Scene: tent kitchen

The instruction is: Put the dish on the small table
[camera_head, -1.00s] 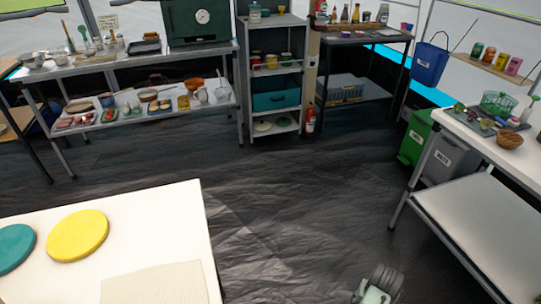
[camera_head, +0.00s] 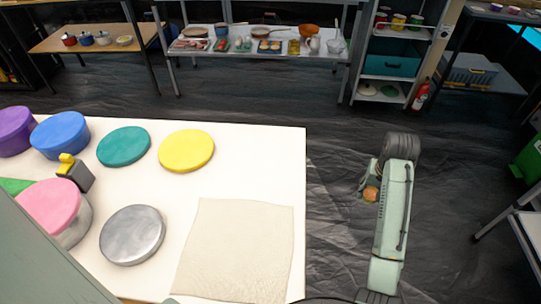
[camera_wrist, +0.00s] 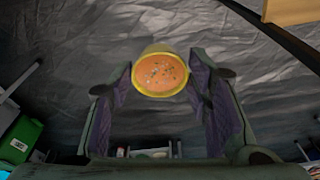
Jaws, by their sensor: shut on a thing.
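The dish (camera_wrist: 160,75) is a round bowl with a yellow rim and an orange filling with green specks. My gripper (camera_wrist: 160,90) is shut on it, with a finger on each side in the wrist view. In the head view my gripper (camera_head: 368,186) is to the right of the white table, over the dark floor, and the dish (camera_head: 371,194) shows as a small orange patch partly hidden by my arm. A low wooden-topped table (camera_head: 85,42) stands at the far left; whether it is the small table I cannot tell.
The white table (camera_head: 250,160) holds several coloured round lids or containers, a grey disc (camera_head: 132,235) and a beige cloth (camera_head: 235,250). A laden metal shelf table (camera_head: 265,58) stands at the back. Dark floor (camera_head: 330,115) lies open between them.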

